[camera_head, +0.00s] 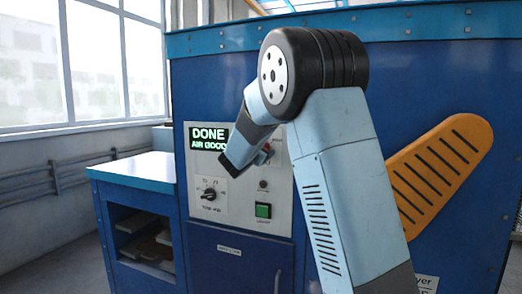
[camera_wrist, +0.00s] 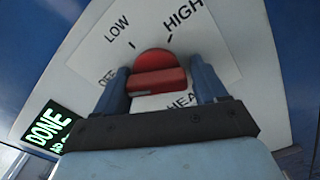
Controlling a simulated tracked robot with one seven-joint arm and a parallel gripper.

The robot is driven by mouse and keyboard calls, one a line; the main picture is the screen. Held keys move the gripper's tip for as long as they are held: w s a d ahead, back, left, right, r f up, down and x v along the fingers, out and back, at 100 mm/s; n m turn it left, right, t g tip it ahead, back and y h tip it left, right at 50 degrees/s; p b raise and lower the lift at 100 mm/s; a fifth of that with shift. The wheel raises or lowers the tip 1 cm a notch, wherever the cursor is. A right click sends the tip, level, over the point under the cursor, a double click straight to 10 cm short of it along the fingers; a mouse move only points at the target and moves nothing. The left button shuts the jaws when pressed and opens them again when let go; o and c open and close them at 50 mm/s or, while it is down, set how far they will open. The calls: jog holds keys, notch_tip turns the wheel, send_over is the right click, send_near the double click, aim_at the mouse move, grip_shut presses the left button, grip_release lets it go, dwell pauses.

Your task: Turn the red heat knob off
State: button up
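The red heat knob (camera_wrist: 157,75) sits on the white panel, with LOW, HIGH, OFF and HEAT printed around it. My gripper (camera_wrist: 160,78) has its two blue fingers on either side of the knob in the wrist view. The gaps are very small, so I cannot tell whether the fingers press on it. In the head view the knob (camera_head: 267,149) is mostly hidden behind my gripper (camera_head: 259,158). The knob's pointer direction is not clear to me.
The display (camera_head: 209,138) reads DONE to the left of my gripper. Below are a black knob (camera_head: 210,194) and a green button (camera_head: 263,210). A slotted orange-yellow part (camera_head: 440,172) is on the blue machine at the right. A blue shelf unit (camera_head: 130,168) stands at the left.

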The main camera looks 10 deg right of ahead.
jog(key=o, duration=0.3)
jog(key=shift+w+a+f, duration=0.15)
jog(key=shift+a+f, duration=0.15)
jog(key=shift+d+r, duration=0.1)
jog(key=shift+r, duration=0.1)
jog(key=v, duration=1.4)
jog(key=s+d+f+m+g+y, duration=0.1)
jog(key=s+d+f+m+g, duration=0.2)
jog(key=s+d+m+g, duration=0.95)
jog(key=s+a+f+m+t+y, duration=0.1)
jog(key=s+m+y, duration=0.2)
jog(key=s, duration=0.5)
jog(key=s+a+f+m+t+y, duration=0.1)
jog(key=s+a+f+m+y, duration=0.1)
jog(key=s, duration=0.7)
jog(key=s+a+f+m+t+y, duration=0.1)
jog(key=s+m+y, duration=0.3)
jog(key=s, duration=0.4)
jog(key=shift+s+a+f+m+t+y, duration=0.3)
jog(key=shift+f+m, duration=0.2)
jog(key=shift+m, duration=0.25)
